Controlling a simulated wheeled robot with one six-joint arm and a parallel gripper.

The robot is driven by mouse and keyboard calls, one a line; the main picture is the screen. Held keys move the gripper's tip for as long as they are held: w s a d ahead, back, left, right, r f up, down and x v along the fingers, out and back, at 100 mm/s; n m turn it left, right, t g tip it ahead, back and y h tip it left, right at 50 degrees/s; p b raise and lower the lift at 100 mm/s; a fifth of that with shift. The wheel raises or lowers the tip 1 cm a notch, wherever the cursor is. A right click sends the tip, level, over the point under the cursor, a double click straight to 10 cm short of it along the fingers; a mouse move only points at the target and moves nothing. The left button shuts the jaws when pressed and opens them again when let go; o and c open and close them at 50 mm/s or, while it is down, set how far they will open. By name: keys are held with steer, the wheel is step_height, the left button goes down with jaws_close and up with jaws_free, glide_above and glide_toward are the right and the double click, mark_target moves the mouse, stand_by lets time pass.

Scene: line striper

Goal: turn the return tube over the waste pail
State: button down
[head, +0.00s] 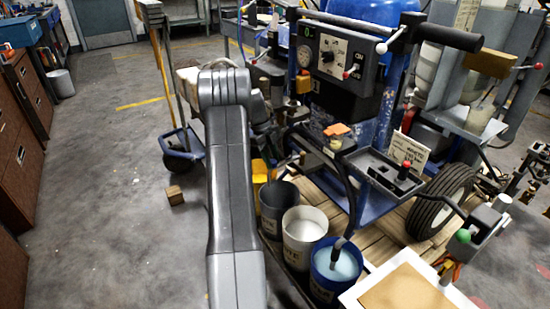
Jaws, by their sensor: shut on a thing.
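The return tube (352,192) is a dark curved pipe in the head view. It arches down from beside my wrist to a grey end at the blue pail (324,284), which holds pale blue liquid. My gripper (289,139) is small and dark, partly hidden behind my grey forearm. It appears shut on the upper part of the return tube; its fingertips are hard to make out. A white pail (300,246) with pale contents stands left of the blue one. A dark grey pail (278,205) stands behind that. The pail labels are too small to read surely.
The striper's control panel (347,58) and handlebar (440,35) stand behind. A black wheel (442,200) is at the right. A white-framed board (402,292) lies at front right. A small wooden block (175,195) sits on open floor at the left.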

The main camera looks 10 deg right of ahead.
steer(key=shift+w, duration=0.25)
stand_by(0.3)
steer(key=c, duration=1.1)
jaws_free()
steer(key=shift+r, duration=0.1)
steer(key=p+v, duration=0.3)
steer(key=v, duration=1)
steer(key=shift+r, duration=0.35)
steer(key=shift+w, duration=0.1)
steer(key=b+x, duration=0.3)
steer(key=x, duration=1.1)
steer(key=shift+a, duration=0.1)
